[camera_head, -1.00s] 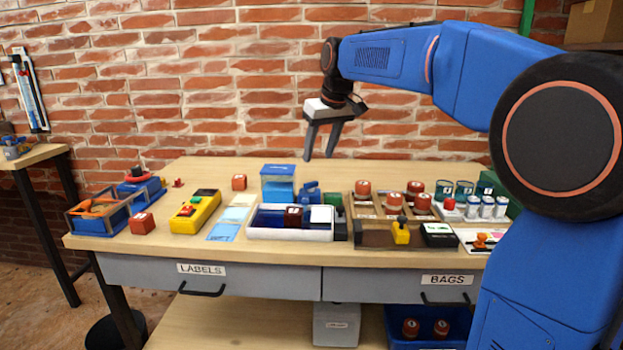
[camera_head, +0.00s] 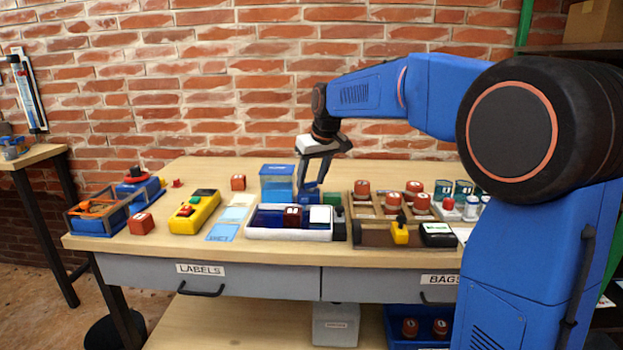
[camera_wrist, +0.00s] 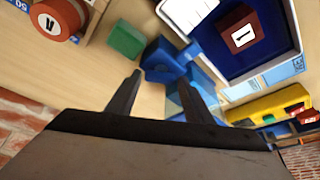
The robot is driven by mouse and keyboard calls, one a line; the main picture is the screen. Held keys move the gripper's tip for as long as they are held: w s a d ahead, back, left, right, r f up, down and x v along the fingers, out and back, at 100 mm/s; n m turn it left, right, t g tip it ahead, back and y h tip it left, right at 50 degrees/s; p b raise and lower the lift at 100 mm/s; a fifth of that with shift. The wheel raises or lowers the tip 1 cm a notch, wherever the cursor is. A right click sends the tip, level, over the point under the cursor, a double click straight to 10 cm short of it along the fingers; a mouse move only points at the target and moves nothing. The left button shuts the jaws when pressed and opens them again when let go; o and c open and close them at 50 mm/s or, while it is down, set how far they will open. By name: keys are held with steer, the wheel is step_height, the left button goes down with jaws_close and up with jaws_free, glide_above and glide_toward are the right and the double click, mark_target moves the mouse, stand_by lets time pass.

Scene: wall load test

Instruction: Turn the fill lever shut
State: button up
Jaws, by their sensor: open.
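A small blue valve-like fitting (camera_head: 308,198) stands right of the clear-sided tank with blue contents (camera_head: 277,188), behind the white tray. I take it to carry the fill lever; the lever's angle cannot be made out. My gripper (camera_head: 312,184) is low over this fitting, fingers pointing down, and partly hides it. In the wrist view the open fingers (camera_wrist: 161,78) are on either side of the near part of the blue fitting (camera_wrist: 163,60), with nothing clearly held. Whether they touch it cannot be told.
A green block (camera_wrist: 126,39) sits close beside the fitting. The white tray (camera_head: 290,236) with dark-red, blue and white items lies in front. A wooden rack (camera_head: 375,241) with red-brown jars is to the right, a yellow box (camera_head: 190,222) to the left. The bench's back strip is clear.

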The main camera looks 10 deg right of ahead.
steer(key=c, duration=0.8)
steer(key=shift+o, duration=0.2)
steer(key=shift+m, duration=0.4)
steer(key=m+h, duration=0.1)
steer(key=m, duration=0.1)
steer(key=shift+a+m, duration=0.15)
steer(key=shift+m, duration=0.15)
steer(key=shift+m+h, duration=0.8)
steer(key=shift+m, duration=1)
steer(key=o, duration=0.8)
steer(key=shift+c, duration=0.2)
steer(key=shift+a+r, duration=0.1)
steer(key=shift+r, duration=0.05)
